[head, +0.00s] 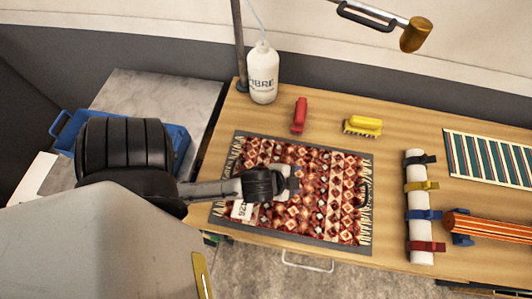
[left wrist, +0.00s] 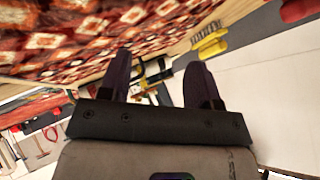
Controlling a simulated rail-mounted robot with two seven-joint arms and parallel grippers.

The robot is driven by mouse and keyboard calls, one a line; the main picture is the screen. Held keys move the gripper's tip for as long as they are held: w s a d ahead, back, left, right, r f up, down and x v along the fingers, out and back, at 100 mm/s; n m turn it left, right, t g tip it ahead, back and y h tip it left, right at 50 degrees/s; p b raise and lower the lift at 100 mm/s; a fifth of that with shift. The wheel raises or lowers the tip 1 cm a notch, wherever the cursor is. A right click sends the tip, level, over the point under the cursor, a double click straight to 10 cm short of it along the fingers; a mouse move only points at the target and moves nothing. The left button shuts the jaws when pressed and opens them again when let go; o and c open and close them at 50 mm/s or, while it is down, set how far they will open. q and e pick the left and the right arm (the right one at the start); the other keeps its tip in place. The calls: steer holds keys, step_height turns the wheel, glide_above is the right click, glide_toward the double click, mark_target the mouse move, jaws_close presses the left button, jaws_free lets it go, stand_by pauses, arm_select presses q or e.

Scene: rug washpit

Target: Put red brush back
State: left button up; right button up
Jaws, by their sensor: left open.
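The red brush (head: 300,115) lies on the wooden table just beyond the far edge of the patterned rug (head: 340,190). A red thing at the upper right of the left wrist view (left wrist: 298,9) looks like this brush. My left gripper (head: 291,184) is over the middle of the rug, nearer to me than the red brush and apart from it. In the left wrist view its two dark fingers (left wrist: 160,78) are spread with nothing between them. My right gripper is not in view.
A yellow brush (head: 363,126) lies right of the red brush. A white bottle (head: 263,75) stands behind, beside a pole. A strapped white roll (head: 418,205), an orange roll (head: 490,228) and a striped rug (head: 490,158) lie right. A blue tray (head: 180,140) is left.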

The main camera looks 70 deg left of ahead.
arm_select(q)
steer(key=s+d+f+n+g, duration=0.1)
steer(key=s, duration=0.2)
steer(key=s+d+f+n+g+h, duration=0.1)
steer(key=s+g, duration=0.1)
steer(key=s, duration=0.1)
steer(key=s+d+f+n+g+h, duration=0.1)
steer(key=s+d+g, duration=0.1)
steer(key=s, duration=0.1)
steer(key=shift+n, duration=0.4)
steer(key=shift+s+d+g, duration=0.2)
steer(key=shift+s+g, duration=0.1)
steer(key=shift+s, duration=0.1)
steer(key=shift+c, duration=0.4)
